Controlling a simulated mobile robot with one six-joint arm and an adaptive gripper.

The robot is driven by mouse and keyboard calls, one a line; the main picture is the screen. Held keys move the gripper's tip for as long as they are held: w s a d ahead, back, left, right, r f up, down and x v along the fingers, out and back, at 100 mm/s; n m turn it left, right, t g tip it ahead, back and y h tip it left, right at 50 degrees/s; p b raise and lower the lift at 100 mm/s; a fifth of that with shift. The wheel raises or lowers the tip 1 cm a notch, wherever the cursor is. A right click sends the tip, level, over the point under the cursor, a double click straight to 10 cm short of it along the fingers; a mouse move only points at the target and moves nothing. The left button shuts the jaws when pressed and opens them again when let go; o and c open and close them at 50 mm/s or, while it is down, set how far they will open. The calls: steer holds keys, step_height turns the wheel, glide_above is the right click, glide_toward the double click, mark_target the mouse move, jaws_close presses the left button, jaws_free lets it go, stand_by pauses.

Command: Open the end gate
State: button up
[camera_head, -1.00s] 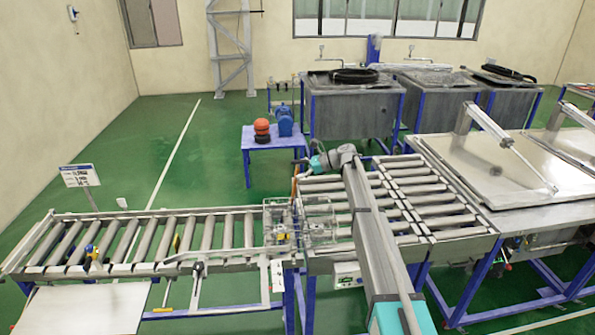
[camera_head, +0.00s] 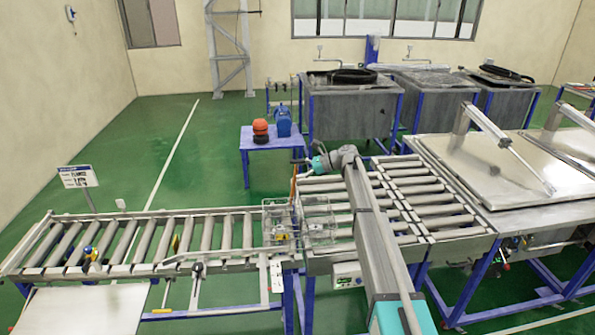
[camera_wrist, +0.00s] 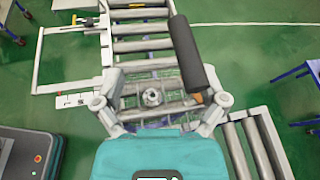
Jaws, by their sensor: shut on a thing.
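My gripper (camera_head: 303,163) is at the far edge of the roller line, near the joint between two conveyor sections. A thin orange upright (camera_head: 293,181) stands just below it; I take this as part of the end gate. In the wrist view a dark cylindrical bar (camera_wrist: 195,55) with a brown end runs beside the right finger of my gripper (camera_wrist: 160,98). The fingers stand apart, shut on a part of the gate. The exact contact is hidden.
Wire baskets (camera_head: 280,222) sit on the rollers below my gripper. A left roller conveyor (camera_head: 150,238) and a right one (camera_head: 408,190) adjoin there. A blue table (camera_head: 262,142) with an orange item (camera_head: 261,131) stands behind.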

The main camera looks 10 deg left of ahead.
steer(key=w+d+r+p, duration=0.2)
steer(key=d+r, duration=0.1)
steer(key=d, duration=0.3)
steer(key=w+d+r+p, duration=0.2)
steer(key=d+r+p, duration=0.1)
steer(key=d, duration=0.3)
steer(key=shift+d+p, duration=0.2)
steer(key=shift+p, duration=0.1)
stand_by(1.4)
stand_by(0.4)
